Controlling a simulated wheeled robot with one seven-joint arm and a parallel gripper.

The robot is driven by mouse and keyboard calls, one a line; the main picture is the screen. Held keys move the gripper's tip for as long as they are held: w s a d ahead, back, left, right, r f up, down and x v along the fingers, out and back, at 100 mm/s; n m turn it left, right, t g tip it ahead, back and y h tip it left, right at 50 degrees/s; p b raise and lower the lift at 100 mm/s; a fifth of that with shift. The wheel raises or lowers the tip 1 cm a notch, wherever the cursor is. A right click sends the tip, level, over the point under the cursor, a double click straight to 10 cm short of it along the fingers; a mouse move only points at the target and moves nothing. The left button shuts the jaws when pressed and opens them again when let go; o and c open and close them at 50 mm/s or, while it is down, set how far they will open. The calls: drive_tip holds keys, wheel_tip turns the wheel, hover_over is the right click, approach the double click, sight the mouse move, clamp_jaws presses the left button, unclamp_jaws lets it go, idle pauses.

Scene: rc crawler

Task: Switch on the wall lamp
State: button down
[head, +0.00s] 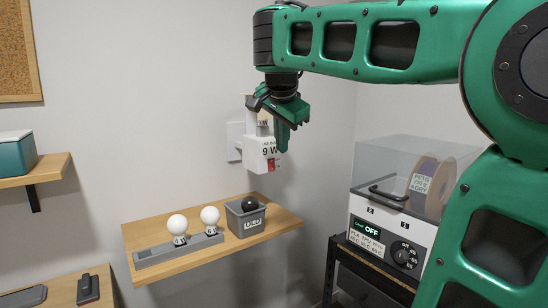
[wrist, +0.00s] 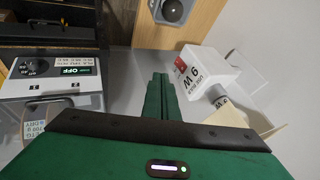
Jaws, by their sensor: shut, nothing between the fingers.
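The wall lamp is a white box (head: 258,155) marked "9 W", fixed to a white plate on the wall. It also shows in the wrist view (wrist: 206,88), right of my fingers. A small red switch (wrist: 180,65) is on its face; it shows in the head view too (head: 273,163). A cylindrical fitting (wrist: 217,96) and a cream part (wrist: 262,130) are on the lamp; my gripper partly hides them in the head view. I cannot tell whether the lamp is lit. My gripper (head: 283,149) is shut and empty, pointing down in front of the lamp's upper right. Contact is unclear.
Below is a wooden shelf (head: 270,229) with two white bulbs (head: 177,225) (head: 210,216) in a grey holder and a grey bin (head: 245,222) holding a black ball (head: 250,204). At right, a dryer box (head: 365,217) reading "OFF" stands on a black rack (head: 345,247).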

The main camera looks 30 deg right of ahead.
sight(272, 165)
drive_tip(key=w+d+f, duration=0.3)
drive_tip(key=w+f, duration=0.5)
drive_tip(key=shift+w+f, duration=0.15)
idle(0.4)
idle(0.3)
drive_tip(key=shift+d, duration=0.1)
